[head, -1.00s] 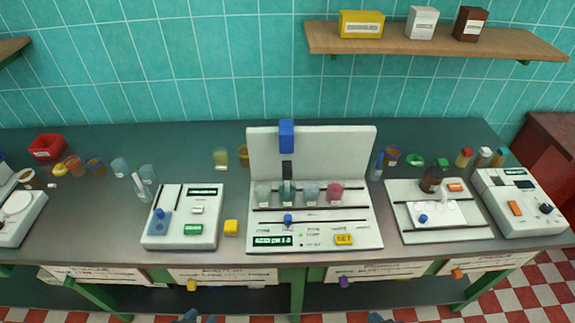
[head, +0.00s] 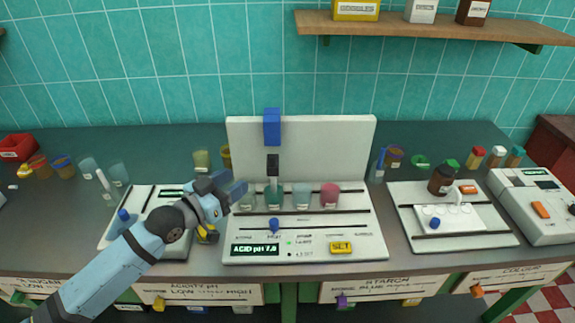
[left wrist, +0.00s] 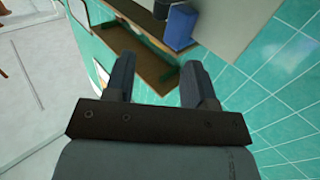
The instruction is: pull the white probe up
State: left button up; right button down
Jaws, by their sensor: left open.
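The acidity station (head: 345,150) is a white unit with an upright back panel at the middle of the bench. A blue block (head: 272,127) sits at the top of this panel. Below it are a dark block (head: 272,165) and a pale probe rod (head: 273,185) reaching down to the green cup (head: 274,198). My left gripper (head: 236,187) is open and empty, left of the probe and in front of the panel, apart from both. In the left wrist view its two fingers (left wrist: 158,82) are spread, with a blue block (left wrist: 179,27) beyond them. My right gripper is not in view.
Several cups stand in a row on the station, including a pink one (head: 330,195). A yellow button (head: 341,247) is at its front. Another white unit (head: 455,215) with a brown bottle (head: 442,180) stands to the right. A wooden shelf (head: 430,27) is above.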

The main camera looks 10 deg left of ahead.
aim_at(271, 158)
pick_arm(q)
jog(key=p+x, duration=0.1)
jog(key=x, duration=1.2)
grip_shut()
